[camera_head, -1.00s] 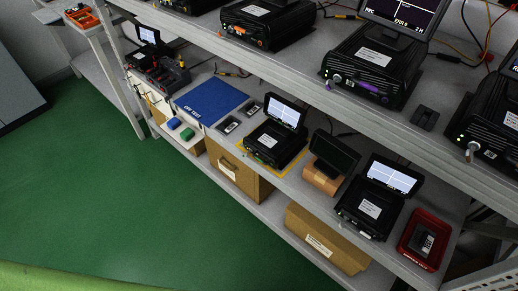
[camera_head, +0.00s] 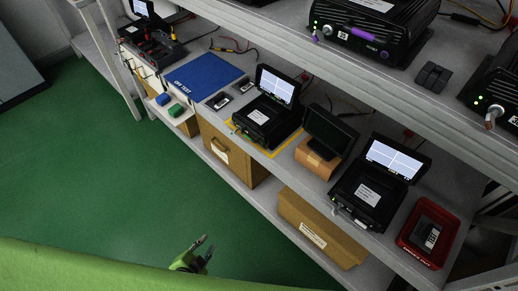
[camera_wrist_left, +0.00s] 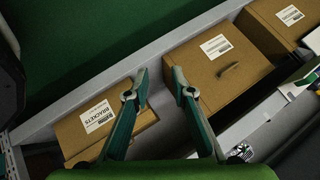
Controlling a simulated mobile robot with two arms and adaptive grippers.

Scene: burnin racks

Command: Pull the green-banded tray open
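A black device (camera_head: 266,119) with a raised lit screen stands on the middle shelf, within yellow floor marking. A small green part shows at its front left edge, the green band (camera_head: 243,132); its tray looks shut, though this is small to tell. My left gripper (camera_head: 205,247) is low over the green floor, in front of the shelves and well apart from the device. In the left wrist view my gripper (camera_wrist_left: 160,74) is open and empty, with both fingers spread above cardboard boxes. My right gripper is not in view.
Cardboard boxes (camera_head: 228,152) and (camera_head: 316,228) sit on the low shelf. A blue mat (camera_head: 205,82), a dark monitor on a cardboard block (camera_head: 318,153), another black device (camera_head: 366,195) and a red bin (camera_head: 409,252) share the middle shelf. The floor is clear.

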